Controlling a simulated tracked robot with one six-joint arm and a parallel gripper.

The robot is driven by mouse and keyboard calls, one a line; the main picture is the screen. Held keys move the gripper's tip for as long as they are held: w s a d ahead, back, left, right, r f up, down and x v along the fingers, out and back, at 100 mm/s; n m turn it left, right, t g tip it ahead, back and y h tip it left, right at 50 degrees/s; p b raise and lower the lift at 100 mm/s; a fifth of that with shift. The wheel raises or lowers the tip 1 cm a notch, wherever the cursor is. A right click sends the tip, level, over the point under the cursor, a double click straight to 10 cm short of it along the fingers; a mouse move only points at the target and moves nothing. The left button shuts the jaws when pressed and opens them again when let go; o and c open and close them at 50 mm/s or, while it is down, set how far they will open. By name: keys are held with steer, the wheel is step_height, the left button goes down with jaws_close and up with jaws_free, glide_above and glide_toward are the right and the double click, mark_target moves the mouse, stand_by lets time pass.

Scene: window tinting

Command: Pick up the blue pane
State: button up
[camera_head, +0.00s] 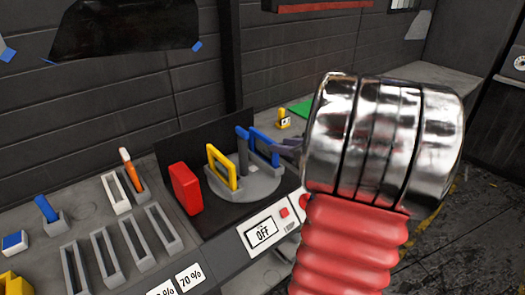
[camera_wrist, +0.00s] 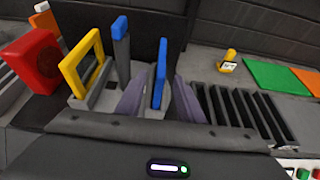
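The blue pane (camera_head: 262,146) is an upright blue frame on the round grey stand (camera_head: 232,196), behind and right of a yellow frame. In the wrist view the blue pane (camera_wrist: 160,75) shows nearly edge-on between the two grey-purple fingers of my gripper (camera_wrist: 160,88). The fingers are apart, with a visible gap on each side of the pane. In the head view my gripper (camera_head: 288,146) is at the pane's right side, mostly hidden behind my arm.
On the stand are the yellow frame (camera_head: 221,167) and a blue-topped grey post (camera_head: 242,150). A red box (camera_head: 185,188) stands to the left. A panel reading OFF (camera_head: 263,233) is in front. Slotted grey holders (camera_head: 106,255) fill the left bench.

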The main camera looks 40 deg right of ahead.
mark_target(271, 142)
steer(key=x, duration=0.6)
steer(key=shift+w+f, duration=0.1)
steer(key=shift+w, duration=0.15)
steer(key=shift+x, duration=2.55)
steer(key=shift+d+f, duration=0.1)
steer(key=shift+d, duration=0.05)
jaws_close()
